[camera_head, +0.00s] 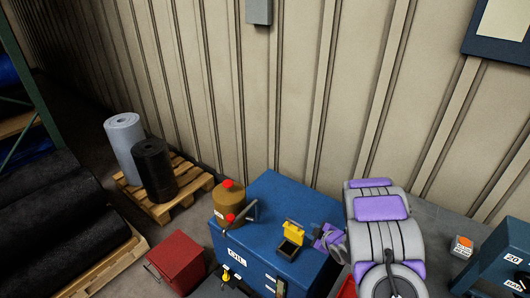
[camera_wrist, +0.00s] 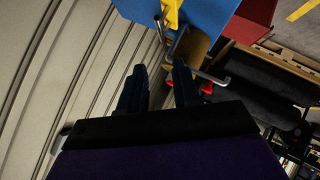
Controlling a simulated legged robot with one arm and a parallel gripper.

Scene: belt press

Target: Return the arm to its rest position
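My arm (camera_head: 383,230), grey with purple panels, is folded at the right of the head view. My gripper (camera_head: 330,241) is at the right side of the blue cabinet top, close to a small yellow and black open box; I cannot tell its exact height above the top. In the wrist view, the two dark fingers of my gripper (camera_wrist: 160,84) stand apart with a clear gap and nothing between them.
The blue cabinet (camera_head: 271,190) carries a brown jug (camera_head: 229,203) with red caps and the yellow box (camera_head: 293,234). A red box (camera_head: 177,261) stands left of it. Rolls on a pallet (camera_head: 198,190) stand behind, by the ribbed wall (camera_head: 230,100).

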